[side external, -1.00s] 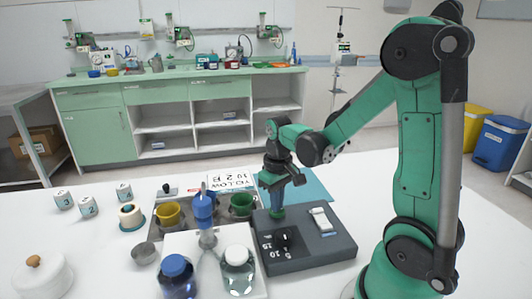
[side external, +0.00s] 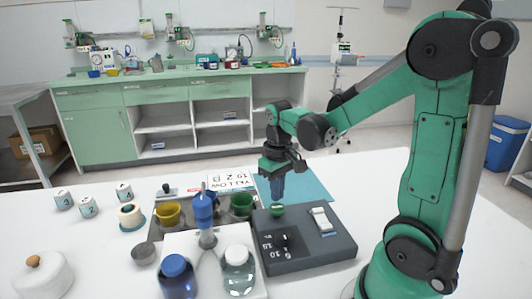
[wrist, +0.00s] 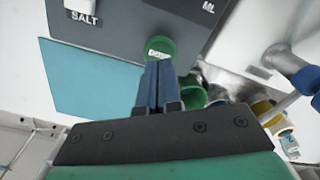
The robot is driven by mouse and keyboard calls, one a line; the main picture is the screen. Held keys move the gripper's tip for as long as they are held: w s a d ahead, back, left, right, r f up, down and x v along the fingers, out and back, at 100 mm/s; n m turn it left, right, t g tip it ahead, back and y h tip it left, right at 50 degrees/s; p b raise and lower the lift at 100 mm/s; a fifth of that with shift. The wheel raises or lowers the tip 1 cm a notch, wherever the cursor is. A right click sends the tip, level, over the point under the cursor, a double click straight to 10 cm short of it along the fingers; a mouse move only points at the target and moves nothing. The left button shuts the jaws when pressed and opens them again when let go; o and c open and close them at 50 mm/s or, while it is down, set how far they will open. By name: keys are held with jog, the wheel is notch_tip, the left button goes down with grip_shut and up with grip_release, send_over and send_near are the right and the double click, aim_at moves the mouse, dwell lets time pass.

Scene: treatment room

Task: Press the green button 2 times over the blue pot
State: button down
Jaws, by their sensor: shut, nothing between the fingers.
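The green button (side external: 277,210) is a round cap on the top left of a dark grey control box (side external: 320,250). It also shows in the wrist view (wrist: 160,48), just past my fingertips. My gripper (side external: 277,198) is shut and empty, pointing down, a little above the button. In the wrist view my blue fingers (wrist: 158,68) are together. A blue pot is not clearly told apart; a blue object (side external: 204,208) stands in front of the yellow pot (side external: 168,213) and the green pot (side external: 241,205), partly hiding the tray (side external: 152,232).
The box also has a white switch (side external: 320,219) and a black dial (side external: 284,241). A teal mat (side external: 310,187) lies bare behind the box.

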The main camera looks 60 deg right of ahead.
aim_at(277, 207)
jog(key=shift+f, duration=1.7)
jog(key=shift+r, duration=1.7)
notch_tip(277, 207, up, 6)
